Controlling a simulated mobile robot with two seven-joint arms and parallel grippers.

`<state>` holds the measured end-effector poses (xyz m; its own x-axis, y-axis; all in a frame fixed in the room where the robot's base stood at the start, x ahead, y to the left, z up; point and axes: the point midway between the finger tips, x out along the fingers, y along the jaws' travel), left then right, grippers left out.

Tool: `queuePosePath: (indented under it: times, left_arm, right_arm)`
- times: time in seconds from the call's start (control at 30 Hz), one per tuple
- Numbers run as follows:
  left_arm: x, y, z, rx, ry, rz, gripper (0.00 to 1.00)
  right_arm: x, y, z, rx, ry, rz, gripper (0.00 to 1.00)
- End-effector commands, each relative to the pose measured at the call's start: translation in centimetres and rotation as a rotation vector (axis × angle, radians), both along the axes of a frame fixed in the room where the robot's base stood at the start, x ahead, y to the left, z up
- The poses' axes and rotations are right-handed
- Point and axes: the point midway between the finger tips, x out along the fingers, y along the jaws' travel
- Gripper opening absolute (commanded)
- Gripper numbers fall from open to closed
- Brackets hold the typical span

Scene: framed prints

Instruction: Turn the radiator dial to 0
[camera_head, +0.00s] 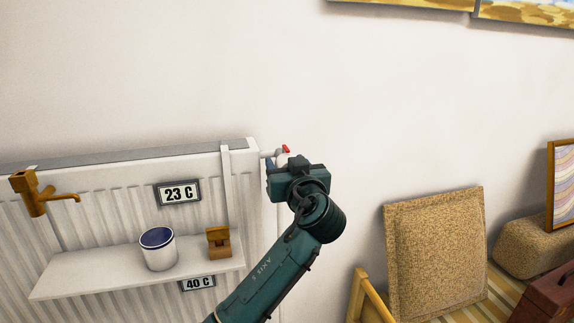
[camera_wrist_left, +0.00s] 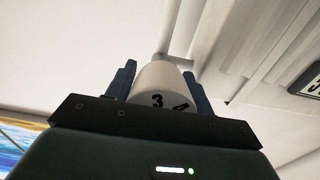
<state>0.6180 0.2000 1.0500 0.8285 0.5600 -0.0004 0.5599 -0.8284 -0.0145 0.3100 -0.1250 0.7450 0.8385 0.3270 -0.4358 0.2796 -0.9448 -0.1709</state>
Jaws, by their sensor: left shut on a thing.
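The radiator (camera_head: 100,220) is white and ribbed and stands against the wall at the left of the head view. Its dial sits at the upper right end and is mostly hidden behind my left gripper (camera_head: 278,166) there. In the left wrist view the dial (camera_wrist_left: 160,82) is a white cylinder with black figures, 3 and 4, facing the camera. My left gripper (camera_wrist_left: 160,90) is shut on the dial, with one dark finger on each side of it. A small red part (camera_head: 286,149) shows by the pipe. My right gripper is not in view.
A white shelf (camera_head: 100,280) on the radiator holds a white cup (camera_head: 158,250) and a small wooden object (camera_head: 218,242). Signs read 23 C (camera_head: 178,193) and 40 C (camera_head: 199,283). A cork-like panel (camera_head: 436,255) leans right.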

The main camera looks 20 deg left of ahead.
Motion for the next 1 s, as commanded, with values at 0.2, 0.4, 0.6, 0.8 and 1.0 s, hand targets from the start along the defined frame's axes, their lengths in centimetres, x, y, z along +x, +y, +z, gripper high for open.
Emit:
queuePosePath:
  times: [0.2, 0.4, 0.6, 0.8, 1.0]
  left_arm:
    - [0.0, 0.0, -0.2, -0.017, -0.01, 0.0, 0.3]
    - [0.0, -0.1, -0.5, -0.09, -0.06, -0.001, 0.3]
    - [0.0, -0.1, -0.7, -0.21, -0.139, -0.001, 0.3]
    - [0.0, -0.1, -0.6, -0.333, -0.222, -0.001, 0.3]
    - [0.0, -0.1, -0.4, -0.429, -0.288, 0.0, 0.3]
  right_arm:
    - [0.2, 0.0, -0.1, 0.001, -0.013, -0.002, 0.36]
    - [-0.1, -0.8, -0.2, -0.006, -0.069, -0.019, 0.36]
    - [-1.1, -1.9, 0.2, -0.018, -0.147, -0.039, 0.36]
    - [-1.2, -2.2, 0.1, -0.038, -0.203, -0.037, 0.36]
    - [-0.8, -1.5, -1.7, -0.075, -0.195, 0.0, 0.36]
